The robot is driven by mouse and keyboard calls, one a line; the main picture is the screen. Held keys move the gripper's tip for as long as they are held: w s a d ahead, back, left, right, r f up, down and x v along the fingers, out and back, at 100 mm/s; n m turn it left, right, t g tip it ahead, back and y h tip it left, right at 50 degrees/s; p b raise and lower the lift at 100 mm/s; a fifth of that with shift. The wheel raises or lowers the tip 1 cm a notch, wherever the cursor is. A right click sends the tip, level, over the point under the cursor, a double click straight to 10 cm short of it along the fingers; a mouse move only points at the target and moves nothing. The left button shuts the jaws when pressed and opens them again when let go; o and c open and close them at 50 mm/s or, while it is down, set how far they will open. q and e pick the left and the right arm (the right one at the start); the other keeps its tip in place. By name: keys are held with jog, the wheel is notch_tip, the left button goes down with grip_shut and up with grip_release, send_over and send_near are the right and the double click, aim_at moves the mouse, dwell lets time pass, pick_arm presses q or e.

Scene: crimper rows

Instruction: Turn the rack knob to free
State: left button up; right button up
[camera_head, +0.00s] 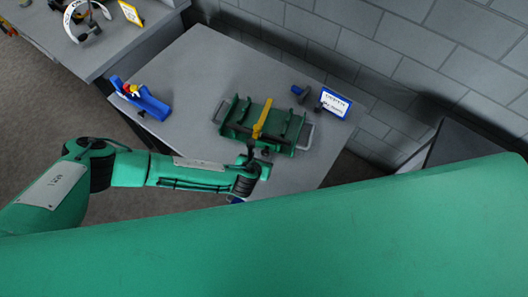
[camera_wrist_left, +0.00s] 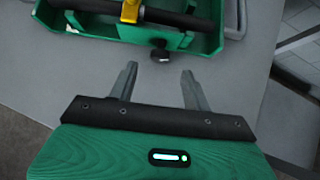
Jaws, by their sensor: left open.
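The green rack (camera_head: 236,133) stands on the grey table, with a yellow-handled tool (camera_head: 262,119) lying across its middle. The rack's near side also shows in the left wrist view (camera_wrist_left: 100,32). A small black knob (camera_wrist_left: 159,50) sticks out from that near side. My left gripper (camera_wrist_left: 158,76) is open and empty, its two grey fingers pointing at the knob from a short distance. In the head view my left gripper (camera_head: 262,168) is at the near edge of the rack and partly hides the knob area. My right gripper is not in view.
A blue holder (camera_head: 150,104) with red and yellow items stands at the table's left. A white and blue sign (camera_head: 334,103) and a small dark blue object (camera_head: 299,92) stand behind the rack, near the wall. The table front right of the rack is clear.

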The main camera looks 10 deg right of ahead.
aim_at(264, 153)
pick_arm(q)
jog(key=x, duration=0.5)
jog(key=shift+w+d+f, duration=0.1)
jog(key=shift+w+f, duration=0.1)
jog(key=shift+w+d+f, duration=0.1)
jog(key=shift+w+f, duration=0.05)
jog(key=shift+f, duration=0.05)
jog(key=c, duration=0.9)
jog(key=shift+c, duration=0.2)
